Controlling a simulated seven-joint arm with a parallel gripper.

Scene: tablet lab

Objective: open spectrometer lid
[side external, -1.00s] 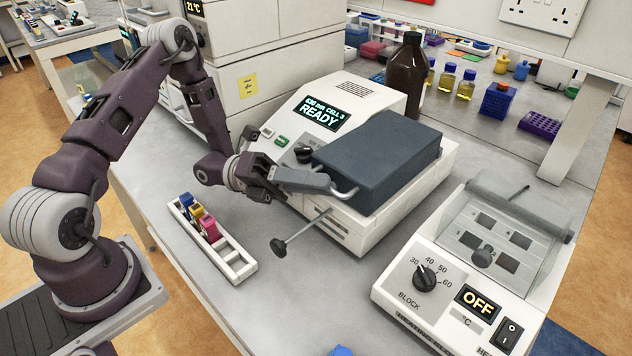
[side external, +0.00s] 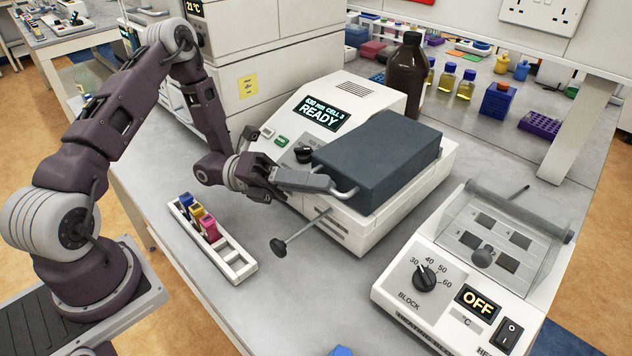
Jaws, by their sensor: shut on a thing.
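The spectrometer (side external: 400,100) is a cream bench unit in the middle of the side view, its display reading READY. Its dark blue-grey lid (side external: 385,160) lies down over the sample area. A pale bar handle (side external: 346,191) sticks out from the lid's near left edge. My gripper (side external: 328,184) is at this handle, its fingers shut on it from the left. The fingers hide part of the handle. A rod with a black knob (side external: 278,246) sticks out from the spectrometer's front, below my gripper.
A white rack (side external: 235,262) with blue, yellow and pink-topped cuvettes stands below my gripper. A heating block (side external: 470,290) reading OFF, with a clear cover, stands at right. A brown bottle (side external: 405,80) stands close behind the spectrometer. Bare bench lies in front, between rack and heating block.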

